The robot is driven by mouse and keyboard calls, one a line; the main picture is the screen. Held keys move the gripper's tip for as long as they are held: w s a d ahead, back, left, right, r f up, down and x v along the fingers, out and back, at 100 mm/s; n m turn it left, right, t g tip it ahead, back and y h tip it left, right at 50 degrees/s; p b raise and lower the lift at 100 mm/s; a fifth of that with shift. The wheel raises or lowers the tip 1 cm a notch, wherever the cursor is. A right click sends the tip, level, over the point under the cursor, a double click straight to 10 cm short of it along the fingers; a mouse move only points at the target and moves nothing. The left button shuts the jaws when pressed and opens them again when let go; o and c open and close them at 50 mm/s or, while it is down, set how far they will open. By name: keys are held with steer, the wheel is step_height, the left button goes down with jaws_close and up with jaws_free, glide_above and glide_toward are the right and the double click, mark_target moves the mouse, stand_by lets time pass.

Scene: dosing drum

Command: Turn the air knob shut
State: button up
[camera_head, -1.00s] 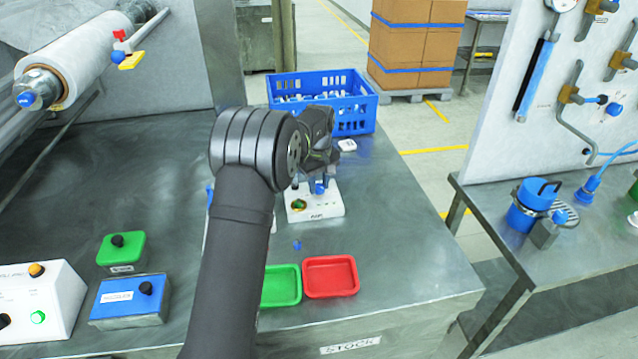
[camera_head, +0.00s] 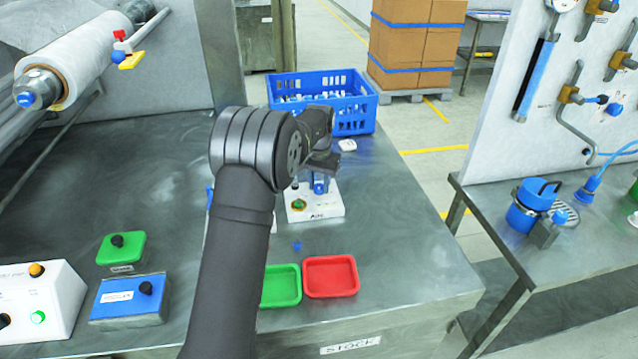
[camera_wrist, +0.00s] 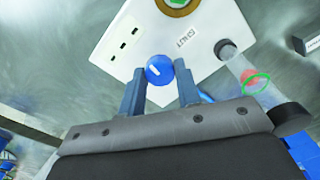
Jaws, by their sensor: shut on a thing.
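The air knob (camera_wrist: 159,70) is a round blue knob with a white mark, on a white box (camera_wrist: 128,38). In the head view the box (camera_head: 318,209) stands on the steel bench and the blue knob (camera_head: 319,186) is partly hidden by my gripper. My gripper (camera_wrist: 160,78) is above the box, with one finger on each side of the knob, shut on it. The white mark on the knob runs at a slant in the wrist view. A round green and yellow part (camera_head: 299,205) is on the same box.
A green tray (camera_head: 281,287) and a red tray (camera_head: 331,277) lie in front of the box. A blue crate (camera_head: 352,122) stands behind my gripper. In the wrist view a clear tube with a red and green part (camera_wrist: 250,80) is close to the right finger.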

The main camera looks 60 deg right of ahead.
mark_target(319, 186)
steer(key=m, duration=0.7)
steer(key=shift+r, duration=0.1)
steer(key=m, duration=0.4)
steer(key=shift+m, duration=1.8)
steer(key=o, duration=1)
steer(key=shift+c, duration=0.2)
step_height(319, 186, up, 17)
steer(key=shift+r, duration=0.2)
